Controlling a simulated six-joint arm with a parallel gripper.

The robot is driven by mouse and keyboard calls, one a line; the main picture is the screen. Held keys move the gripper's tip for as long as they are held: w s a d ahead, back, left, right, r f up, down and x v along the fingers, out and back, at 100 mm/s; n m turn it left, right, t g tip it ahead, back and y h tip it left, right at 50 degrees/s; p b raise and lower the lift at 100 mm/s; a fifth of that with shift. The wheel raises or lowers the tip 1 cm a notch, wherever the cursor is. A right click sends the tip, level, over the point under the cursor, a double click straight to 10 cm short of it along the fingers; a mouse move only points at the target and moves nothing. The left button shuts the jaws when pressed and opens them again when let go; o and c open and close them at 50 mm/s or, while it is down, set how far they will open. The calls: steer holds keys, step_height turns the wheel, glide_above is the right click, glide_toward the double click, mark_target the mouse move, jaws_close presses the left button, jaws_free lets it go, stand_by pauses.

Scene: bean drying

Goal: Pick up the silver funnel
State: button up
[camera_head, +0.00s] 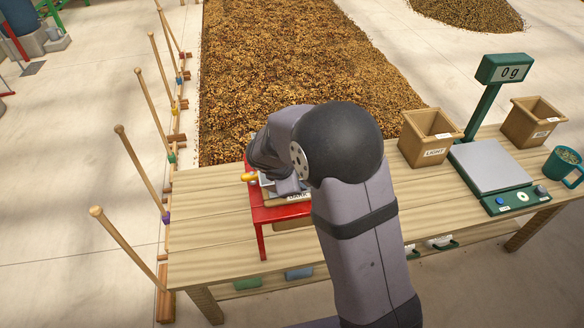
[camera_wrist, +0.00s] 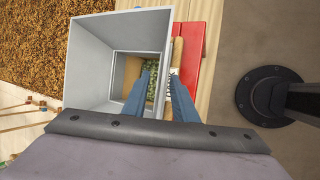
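The silver funnel (camera_wrist: 95,75) is a square grey hopper that fills the left middle of the wrist view, and I look down into it. Through its square opening I see greenish beans below. My gripper (camera_wrist: 162,72) has two blue fingers spread apart at the funnel's right wall. The left finger overlaps the inside and the right finger is outside that wall. A gap shows between them, and I cannot tell whether either touches the wall. In the head view my arm hides most of the funnel and the fingers.
A red stand (camera_head: 262,214) is on the wooden table (camera_head: 210,225), with a box labelled DARK (camera_head: 298,196) at it. To the right are a LIGHT box (camera_head: 424,152), a green scale (camera_head: 490,168) reading 0 g, another wooden box (camera_head: 528,125) and a green mug (camera_head: 562,163). The table's left part is clear.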

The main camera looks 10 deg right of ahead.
steer(key=shift+p+x, duration=0.6)
steer(key=shift+x, duration=1.9)
steer(key=shift+s, duration=0.1)
jaws_close()
